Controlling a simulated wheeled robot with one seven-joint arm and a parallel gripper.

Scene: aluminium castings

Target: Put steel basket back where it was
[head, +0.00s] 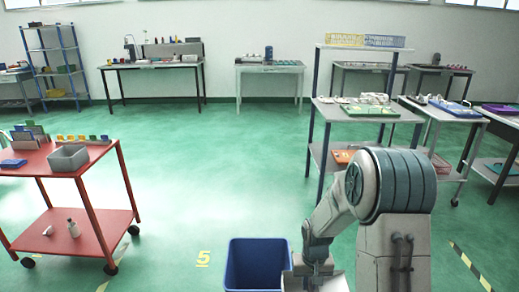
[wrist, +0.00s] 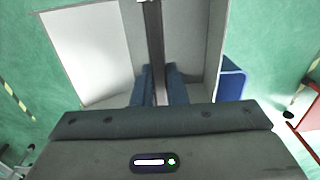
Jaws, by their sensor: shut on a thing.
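The steel basket (wrist: 205,40) shows in the wrist view as a pale grey, box-like thing with flat walls and a dark narrow bar along its middle. My gripper (wrist: 158,75) has its two blue fingers closed on that bar, one on each side. In the head view the basket (head: 335,284) is a pale grey shape cut off by the bottom edge, under the end of my arm. It is held beside a blue bin (head: 257,266), in front of me. Most of the basket is outside the head view, and my gripper's body hides its near part in the wrist view.
A red cart (head: 108,216) stands at left, with a grey box (head: 68,158) and small parts on top. A grey shelf trolley (head: 368,112) stands at right, with yellow and blue wire baskets (head: 384,41) above.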

